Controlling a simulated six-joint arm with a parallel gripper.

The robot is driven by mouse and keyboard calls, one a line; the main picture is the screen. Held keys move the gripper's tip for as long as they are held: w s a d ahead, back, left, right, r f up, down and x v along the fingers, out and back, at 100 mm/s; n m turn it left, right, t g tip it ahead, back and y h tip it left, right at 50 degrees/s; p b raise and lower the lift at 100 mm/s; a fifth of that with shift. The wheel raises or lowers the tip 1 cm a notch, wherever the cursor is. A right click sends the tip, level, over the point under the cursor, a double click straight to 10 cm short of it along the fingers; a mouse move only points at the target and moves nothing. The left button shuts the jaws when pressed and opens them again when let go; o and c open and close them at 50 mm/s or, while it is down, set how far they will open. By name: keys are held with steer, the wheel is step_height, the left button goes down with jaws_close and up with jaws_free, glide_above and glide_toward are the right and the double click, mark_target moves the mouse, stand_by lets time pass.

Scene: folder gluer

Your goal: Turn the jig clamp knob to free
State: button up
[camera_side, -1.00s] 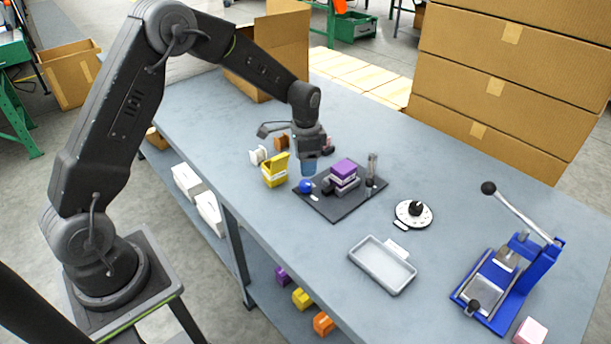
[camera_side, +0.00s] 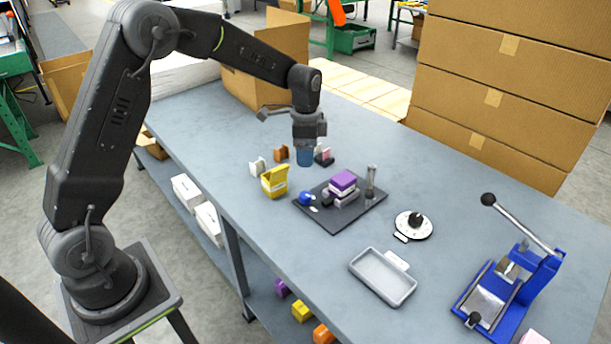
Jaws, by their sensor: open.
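A dark jig plate (camera_side: 338,224) lies on the bench. A round blue knob (camera_side: 305,198) sits at its left corner, with a small white mark beside it. Stacked purple and light boxes (camera_side: 342,184) rest on the plate's middle, and a grey upright post (camera_side: 371,178) stands at its right. My gripper (camera_side: 305,162) points down above the bench, higher than the blue knob and behind it in the picture. Its blue fingers are apart from the knob and hold nothing visible. The finger gap is too small to make out.
A yellow box (camera_side: 274,182) stands left of the plate. A white dial with a black knob (camera_side: 415,224), a grey tray (camera_side: 384,277) and a blue lever press (camera_side: 510,285) are to the right. Large cartons (camera_side: 500,95) rise behind. The bench between dial and press is clear.

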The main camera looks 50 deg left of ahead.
mark_target(306, 194)
step_height(306, 194, down, 14)
steer(key=m, duration=0.4)
steer(key=shift+m, duration=0.3)
steer(key=shift+c, duration=0.3)
steer(key=c, duration=0.9)
steer(key=shift+o, duration=0.2)
